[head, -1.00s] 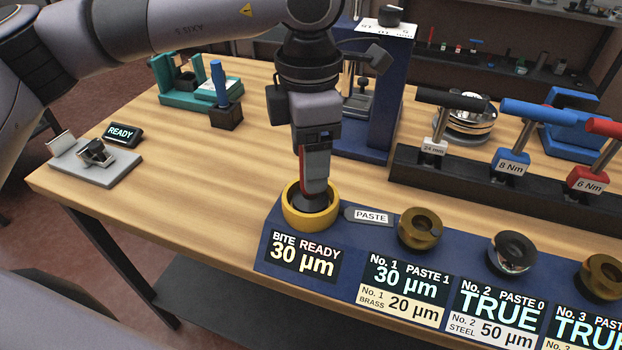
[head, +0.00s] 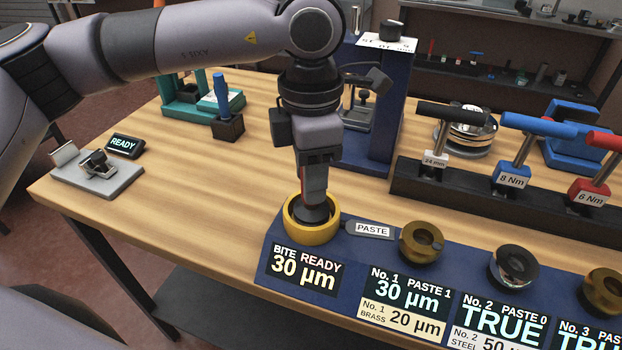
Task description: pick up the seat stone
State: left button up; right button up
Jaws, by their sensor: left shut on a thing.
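The seat stone (head: 313,216) is a dark grey piece inside a yellow ring-shaped holder (head: 300,238) on the blue panel. My left gripper (head: 314,201) points straight down over the holder and is shut on the top of the stone. The stone's lower part is hidden by the yellow rim, so I cannot tell whether it touches the bottom. The display in front of the holder reads "BITE READY 30 µm". My right gripper is not in view.
A PASTE tag (head: 371,230) lies just right of the holder. A brass ring (head: 421,243) and a steel ring (head: 513,268) stand further right. A dark rack (head: 480,202) with torque handles and a blue press (head: 377,130) stand behind.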

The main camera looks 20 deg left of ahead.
pick_arm(q)
notch_tip(320, 180, up, 20)
jog(key=shift+f, duration=0.2)
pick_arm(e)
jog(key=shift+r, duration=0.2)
pick_arm(q)
jog(key=shift+f, duration=0.1)
dwell(1.0)
